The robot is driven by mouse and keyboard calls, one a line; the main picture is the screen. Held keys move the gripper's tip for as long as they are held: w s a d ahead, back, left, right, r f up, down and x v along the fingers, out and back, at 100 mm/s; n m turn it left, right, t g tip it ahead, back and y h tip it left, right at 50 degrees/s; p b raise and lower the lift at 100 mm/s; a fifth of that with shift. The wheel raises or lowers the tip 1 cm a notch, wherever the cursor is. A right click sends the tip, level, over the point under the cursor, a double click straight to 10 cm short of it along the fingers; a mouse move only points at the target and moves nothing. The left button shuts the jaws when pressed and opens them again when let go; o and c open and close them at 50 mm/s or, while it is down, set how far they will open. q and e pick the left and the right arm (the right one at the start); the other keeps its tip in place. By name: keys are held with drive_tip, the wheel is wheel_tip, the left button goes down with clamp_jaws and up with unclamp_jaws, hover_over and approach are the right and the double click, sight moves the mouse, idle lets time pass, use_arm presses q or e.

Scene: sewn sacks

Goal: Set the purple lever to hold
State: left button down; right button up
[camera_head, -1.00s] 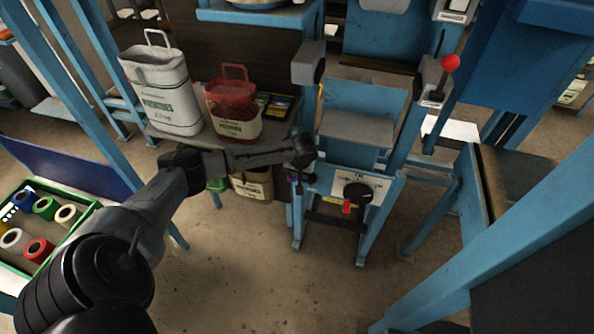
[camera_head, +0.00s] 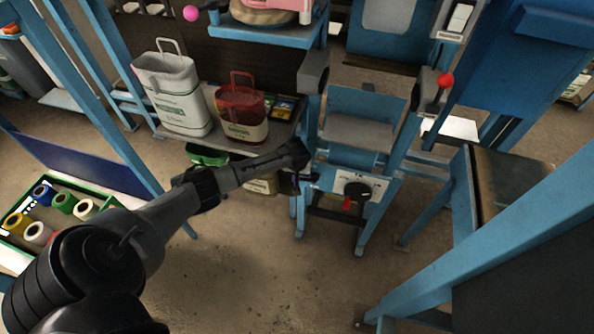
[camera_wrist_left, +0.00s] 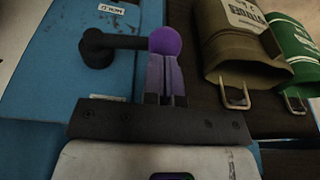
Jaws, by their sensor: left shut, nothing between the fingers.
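The purple lever shows in the left wrist view as a short black arm with a round purple knob (camera_wrist_left: 165,41). Its black pivot (camera_wrist_left: 97,48) is on a blue panel, and the arm points right in that view. My left gripper (camera_wrist_left: 166,62) is shut and empty, its fingertips right at the knob's near side; I cannot tell whether they touch. In the head view my left gripper (camera_head: 301,152) is at the left side of the blue frame (camera_head: 300,215), and the lever there is too small or hidden to read. My right gripper is not in view.
A white sack (camera_head: 172,95) and a red sack (camera_head: 240,113) stand on the shelf left of the gripper. A black dial (camera_head: 357,189) with a red pointer is on the frame's front. A red-knobbed lever (camera_head: 445,81) is upper right. The floor in front is clear.

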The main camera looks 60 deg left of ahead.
use_arm(q)
drive_tip(key=shift+r, duration=0.1)
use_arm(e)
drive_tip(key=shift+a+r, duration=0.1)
use_arm(q)
drive_tip(key=r+p, duration=0.3)
drive_tip(key=w+r+p, duration=0.1)
drive_tip(key=p, duration=0.1)
drive_tip(key=shift+w+d+r, duration=0.1)
drive_tip(key=shift+d+r, duration=0.15)
drive_tip(key=shift+r, duration=0.05)
drive_tip(key=p+v, duration=0.3)
drive_tip(key=v, duration=0.6)
drive_tip(key=shift+s+a, duration=0.2)
drive_tip(key=shift+s, duration=0.2)
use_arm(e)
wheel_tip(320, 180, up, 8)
use_arm(q)
drive_tip(key=shift+f, duration=0.1)
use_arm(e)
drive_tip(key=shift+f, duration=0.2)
